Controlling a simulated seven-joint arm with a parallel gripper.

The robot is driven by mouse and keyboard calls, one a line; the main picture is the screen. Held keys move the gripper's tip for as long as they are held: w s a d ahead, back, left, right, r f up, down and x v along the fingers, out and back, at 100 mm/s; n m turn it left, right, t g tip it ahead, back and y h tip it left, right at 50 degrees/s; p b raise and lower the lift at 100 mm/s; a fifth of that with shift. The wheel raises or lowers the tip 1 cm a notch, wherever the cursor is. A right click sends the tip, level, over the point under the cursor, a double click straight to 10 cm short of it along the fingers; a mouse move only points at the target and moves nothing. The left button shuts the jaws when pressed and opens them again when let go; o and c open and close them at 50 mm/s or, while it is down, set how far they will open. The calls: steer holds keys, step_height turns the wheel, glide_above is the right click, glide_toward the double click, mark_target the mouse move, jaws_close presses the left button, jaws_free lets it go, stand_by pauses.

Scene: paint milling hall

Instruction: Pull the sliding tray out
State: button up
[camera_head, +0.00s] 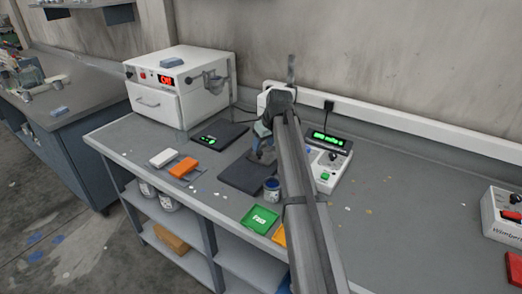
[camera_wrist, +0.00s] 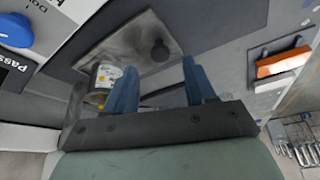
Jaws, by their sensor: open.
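A white box-shaped unit (camera_head: 180,85) stands at the back left of the bench. Its front has a panel with a handle (camera_head: 148,103), close against the body; I cannot tell whether this panel is the sliding tray. My gripper (camera_head: 262,154) is open and empty above a dark flat plate (camera_head: 240,178), well to the right of the unit. The knob shows beyond and between the fingertips, with no clear contact. The arm hides part of the bench.
A small can (camera_head: 271,190) stands by the dark plate. An orange block (camera_head: 183,167) and a white block (camera_head: 163,158) lie left. A device with a green display (camera_head: 327,160) stands right, behind my arm. A green tray (camera_head: 260,219) lies at the front edge. Right of centre is mostly clear.

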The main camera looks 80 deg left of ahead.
mark_target(260, 152)
steer(key=shift+x, duration=2.15)
jaws_close()
